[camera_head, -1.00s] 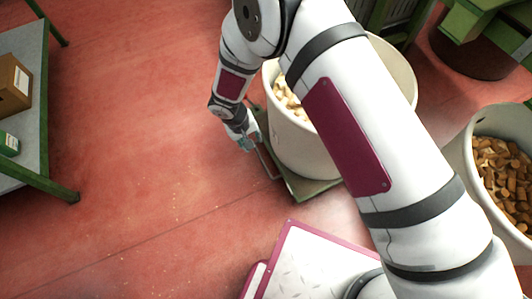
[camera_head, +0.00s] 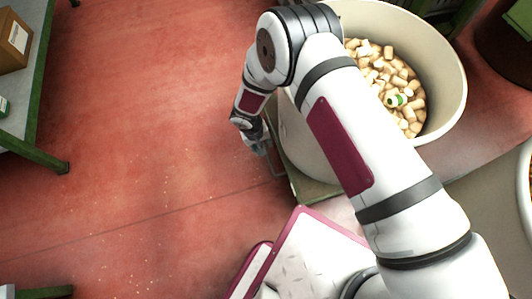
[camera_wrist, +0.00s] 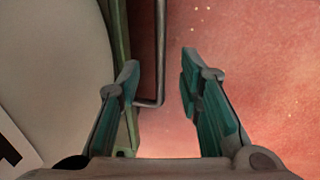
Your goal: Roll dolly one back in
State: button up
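The dolly (camera_head: 312,190) is a low green platform under a large cream tub (camera_head: 310,140) of pale cork stoppers (camera_head: 400,85). A thin grey handle bar (camera_head: 277,172) stands out from its left side. My gripper (camera_head: 259,146) is low beside the tub, close to the handle. In the wrist view my gripper (camera_wrist: 158,72) is open, its teal-padded fingers apart. The bent handle bar (camera_wrist: 160,50) shows between the fingers, nearer the left one, with no clear grip on it. The dolly's green edge (camera_wrist: 119,40) runs just left. The dolly's wheels are hidden.
Red floor (camera_head: 130,180) is clear to the left. A grey table with green legs (camera_head: 28,105) stands at the left edge. A second tub (camera_head: 500,195) is at the right. My arm covers part of the first tub.

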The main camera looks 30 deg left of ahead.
jog(key=f+b, duration=0.1)
jog(key=f, duration=0.4)
jog(key=w+d+f+b, duration=0.1)
jog(key=f, duration=0.1)
jog(key=shift+f+b, duration=0.15)
jog(key=shift+b, duration=0.2)
grip_shut()
